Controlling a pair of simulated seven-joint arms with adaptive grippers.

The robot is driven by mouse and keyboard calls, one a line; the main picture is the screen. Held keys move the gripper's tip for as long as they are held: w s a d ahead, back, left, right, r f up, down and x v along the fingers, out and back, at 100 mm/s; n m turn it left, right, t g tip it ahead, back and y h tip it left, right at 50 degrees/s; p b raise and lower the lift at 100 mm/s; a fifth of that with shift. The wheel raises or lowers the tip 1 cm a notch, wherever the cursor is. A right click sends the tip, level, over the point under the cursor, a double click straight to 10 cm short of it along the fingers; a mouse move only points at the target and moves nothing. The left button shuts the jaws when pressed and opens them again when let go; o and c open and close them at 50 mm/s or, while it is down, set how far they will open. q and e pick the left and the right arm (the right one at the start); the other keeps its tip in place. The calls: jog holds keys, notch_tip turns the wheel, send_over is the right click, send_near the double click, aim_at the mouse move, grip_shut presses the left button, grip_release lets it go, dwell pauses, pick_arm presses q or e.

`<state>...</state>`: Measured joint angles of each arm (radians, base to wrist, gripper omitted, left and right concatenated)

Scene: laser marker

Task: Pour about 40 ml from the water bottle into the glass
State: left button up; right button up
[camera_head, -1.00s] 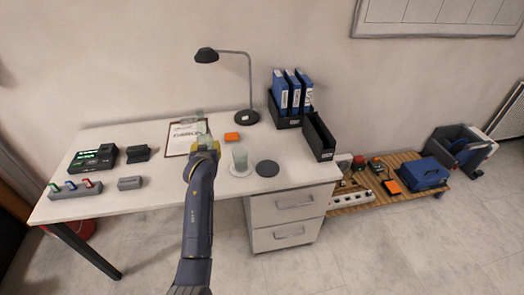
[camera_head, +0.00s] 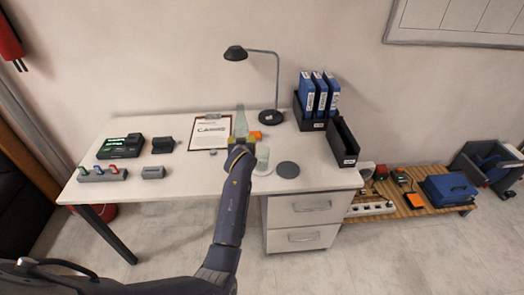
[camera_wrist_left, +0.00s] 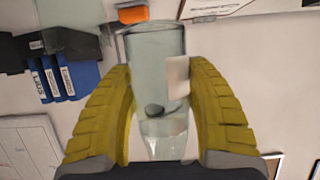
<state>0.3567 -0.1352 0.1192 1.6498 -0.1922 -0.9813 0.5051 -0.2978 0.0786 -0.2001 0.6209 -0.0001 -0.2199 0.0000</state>
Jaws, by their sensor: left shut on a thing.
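My left gripper (camera_head: 243,141) is shut on the clear water bottle (camera_head: 240,121). The bottle stands up above the yellow fingers, roughly upright, with its base hidden behind the gripper. In the left wrist view the bottle (camera_wrist_left: 157,50) sits between both yellow fingers (camera_wrist_left: 160,120), with a white label and a water line visible. The clear glass (camera_head: 262,158) stands on a pale round coaster (camera_head: 262,172), just right of the gripper and partly hidden by it. Bottle and glass look apart. My right gripper is not in view.
An orange block (camera_head: 255,135) lies behind the gripper. A dark disc (camera_head: 287,169) is right of the glass. A clipboard (camera_head: 208,133) lies to the left. A lamp (camera_head: 271,117) and a binder holder (camera_head: 313,124) stand behind.

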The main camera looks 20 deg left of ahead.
pick_arm(q)
jog(key=shift+s+a+f+m+y, duration=0.2)
jog(key=shift+a+f+m+y, duration=0.3)
jog(key=shift+a+m, duration=0.1)
jog(key=f+m, duration=0.1)
jog(key=f, duration=0.1)
jog(key=a+f+y, duration=0.1)
jog(key=f, duration=0.1)
jog(key=f+m, duration=0.1)
jog(key=f, duration=0.1)
jog(key=shift+s+a+m+g+y, duration=0.3)
jog(key=shift+a, duration=0.05)
jog(key=shift+s+a+m+y, duration=0.1)
jog(key=shift+a+m+y, duration=0.2)
jog(key=shift+m+y, duration=0.25)
jog(key=a+m, duration=0.1)
jog(key=s+a+m+y, duration=0.1)
jog(key=shift+a+f, duration=0.2)
jog(key=shift+a, duration=0.1)
jog(key=shift+s+a+r+m+y, duration=0.15)
jog(key=shift+a+r+m+y, duration=0.45)
jog(key=shift+m, duration=0.25)
jog(key=shift+s+a+r+m+t+y, duration=0.2)
jog(key=shift+a+r+m+y, duration=0.1)
jog(key=shift+r+m, duration=0.35)
jog(key=shift+s+a+r+m+t+y, duration=0.1)
jog(key=shift+a+r+m+t+y, duration=0.15)
jog(key=shift+r+m, duration=0.4)
jog(key=shift+a, duration=0.1)
